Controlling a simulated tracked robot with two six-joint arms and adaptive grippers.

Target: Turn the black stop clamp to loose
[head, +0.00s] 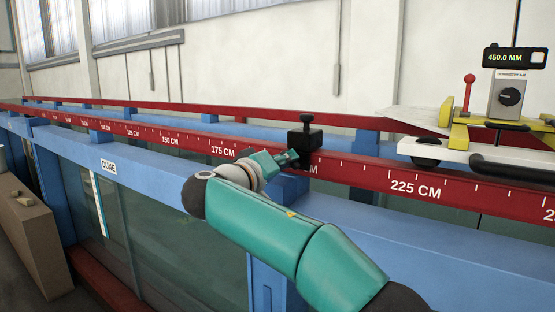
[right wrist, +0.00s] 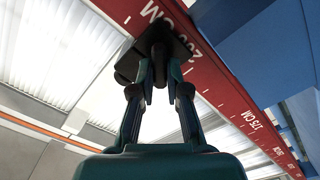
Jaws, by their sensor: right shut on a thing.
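The black stop clamp (head: 305,136) sits on the red rail (head: 415,186) near the 200 cm mark, with its knob upright on top. My right gripper (head: 291,157) reaches it from the front left and is shut on the clamp's lower front part. In the right wrist view the fingers (right wrist: 160,75) close on a dark part under the clamp body (right wrist: 128,68). The exact part between the fingertips is hard to make out. My left gripper is in neither view.
A white and yellow carriage (head: 455,155) with a gauge reading 450.0 MM (head: 514,57) stands on the rails to the right. A blue beam (head: 400,230) runs along the flume's near side. A brown box (head: 30,235) is at the lower left. The rail left of the clamp is clear.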

